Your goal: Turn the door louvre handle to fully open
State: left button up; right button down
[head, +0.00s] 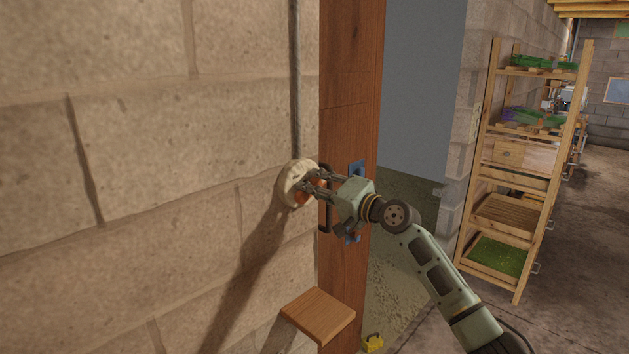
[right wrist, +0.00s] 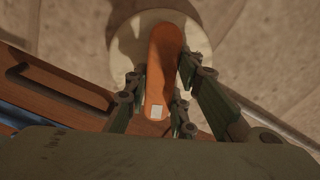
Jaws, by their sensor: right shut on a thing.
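The louvre handle is an orange grip on a round cream base (head: 290,184) fixed to the block wall, just left of the wooden door post. In the right wrist view the orange handle (right wrist: 164,62) stands out from the cream disc (right wrist: 126,40), with a small pale patch near its lower end. My right gripper (head: 308,186) is shut on the handle, its fingers on either side of it. In the right wrist view the fingers (right wrist: 163,85) flank the handle. In the head view the gripper hides part of the handle. My left gripper is not in view.
A brown wooden post (head: 345,70) with a dark pull bar (head: 326,226) and blue fittings (head: 357,168) stands beside the handle. A small wooden shelf (head: 318,312) juts out below. A wooden rack (head: 505,210) with trays stands right, beyond the opening. A grey conduit runs up the wall.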

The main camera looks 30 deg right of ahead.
jog(key=shift+d+m+p, duration=0.1)
jog(key=shift+m+p, duration=1.3)
jog(key=shift+m, duration=0.9)
jog(key=shift+f, duration=0.1)
jog(key=c, duration=1.5)
grip_release()
jog(key=v, duration=1.2)
